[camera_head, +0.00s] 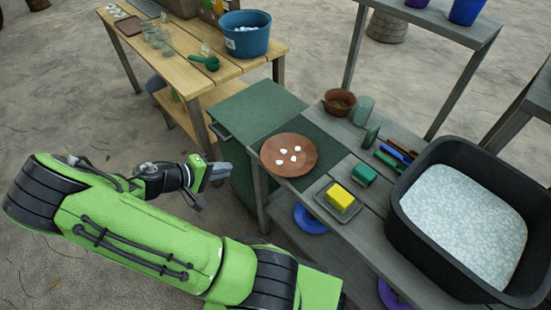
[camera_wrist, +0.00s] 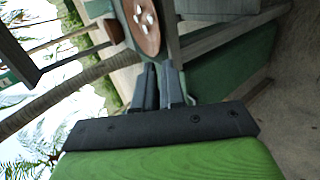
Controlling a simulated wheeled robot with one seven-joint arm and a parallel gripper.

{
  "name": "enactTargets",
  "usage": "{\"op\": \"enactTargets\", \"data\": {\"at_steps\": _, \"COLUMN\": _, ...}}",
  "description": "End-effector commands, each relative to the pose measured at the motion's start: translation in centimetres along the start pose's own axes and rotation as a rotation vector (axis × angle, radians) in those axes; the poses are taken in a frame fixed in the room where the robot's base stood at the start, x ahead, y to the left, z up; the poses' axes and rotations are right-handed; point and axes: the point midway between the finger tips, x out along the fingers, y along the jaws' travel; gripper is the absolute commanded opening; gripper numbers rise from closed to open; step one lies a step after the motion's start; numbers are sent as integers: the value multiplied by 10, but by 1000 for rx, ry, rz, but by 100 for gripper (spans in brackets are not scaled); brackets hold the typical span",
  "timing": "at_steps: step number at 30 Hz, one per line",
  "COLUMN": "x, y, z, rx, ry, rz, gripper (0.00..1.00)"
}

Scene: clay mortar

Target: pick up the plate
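The plate (camera_head: 301,166) is a round, reddish-brown dish with several small white pieces on it. It lies flat on the dark green mat at the left end of the grey table. It also shows at the top of the wrist view (camera_wrist: 147,46), beyond the fingertips. My gripper (camera_head: 222,170) is left of the plate, apart from it, beside the green cabinet. In the wrist view my gripper's dark fingers (camera_wrist: 159,66) lie close together with nothing seen between them.
On the grey table (camera_head: 369,219) are a yellow sponge (camera_head: 340,197) on a small tray, a green block (camera_head: 363,175), a brown bowl (camera_head: 339,102) and a black tub (camera_head: 412,229). A green cabinet (camera_head: 262,108) stands behind the plate. A wooden table (camera_head: 180,62) is farther back.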

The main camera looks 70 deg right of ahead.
Motion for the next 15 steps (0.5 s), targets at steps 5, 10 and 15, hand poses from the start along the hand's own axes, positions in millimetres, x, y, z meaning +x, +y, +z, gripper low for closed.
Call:
{"op": "enactTargets", "data": {"at_steps": 5, "x": 44, "y": -2, "z": 2, "rx": 3, "ry": -8, "rz": 1, "gripper": 9}}
{"op": "enactTargets", "data": {"at_steps": 10, "x": 84, "y": -2, "z": 2, "rx": 2, "ry": -7, "rz": -1, "gripper": 9}}
{"op": "enactTargets", "data": {"at_steps": 15, "x": 104, "y": -2, "z": 1, "rx": 1, "ry": -3, "rz": -2, "gripper": 9}}
